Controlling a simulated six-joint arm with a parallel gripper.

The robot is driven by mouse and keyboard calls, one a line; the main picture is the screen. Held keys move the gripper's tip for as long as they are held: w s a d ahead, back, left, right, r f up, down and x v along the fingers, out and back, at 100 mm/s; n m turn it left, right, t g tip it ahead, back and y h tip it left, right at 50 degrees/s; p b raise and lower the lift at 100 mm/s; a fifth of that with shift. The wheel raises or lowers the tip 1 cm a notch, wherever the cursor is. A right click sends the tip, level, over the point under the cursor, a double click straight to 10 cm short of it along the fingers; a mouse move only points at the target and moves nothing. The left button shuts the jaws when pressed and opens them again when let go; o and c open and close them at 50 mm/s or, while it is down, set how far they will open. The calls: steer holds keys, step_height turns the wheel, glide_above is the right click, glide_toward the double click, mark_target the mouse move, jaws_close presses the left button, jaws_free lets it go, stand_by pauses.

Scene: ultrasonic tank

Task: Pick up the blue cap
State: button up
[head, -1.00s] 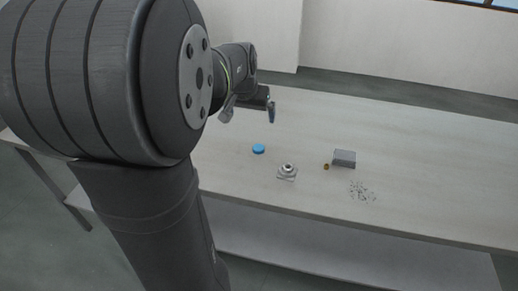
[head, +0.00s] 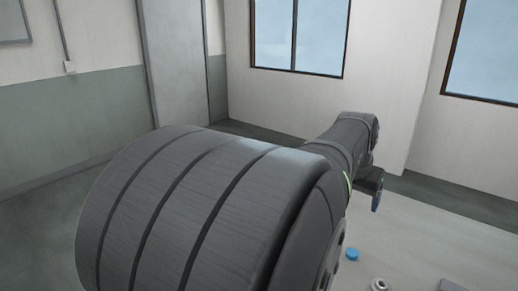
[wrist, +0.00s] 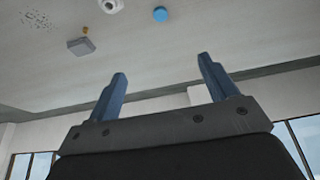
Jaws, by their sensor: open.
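The blue cap (head: 352,254) is a small flat disc lying on the pale table, low in the head view. It also shows near the top of the wrist view (wrist: 160,14), beyond the gap between the fingers. My gripper (wrist: 160,88) is open and empty, its two blue fingers apart. In the head view, a blue fingertip (head: 376,201) shows above the table, behind the cap and a little to its right. The gripper is apart from the cap. My arm hides much of the table in the head view.
A round metal piece (head: 379,285) stands close to the cap. A grey box (wrist: 81,47), a small brass piece (wrist: 85,31) and scattered dark bits (wrist: 36,20) lie farther off. The table (head: 420,240) around the cap is mostly clear.

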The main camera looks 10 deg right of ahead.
steer(key=shift+c, duration=0.9)
steer(key=n+g+y, duration=0.3)
steer(key=n, duration=2.3)
glide_above(352, 252)
step_height(352, 252, down, 24)
steer(key=shift+w+d+r, duration=0.1)
steer(key=shift+d, duration=0.05)
steer(key=shift+f, duration=2.7)
steer(key=c, duration=1)
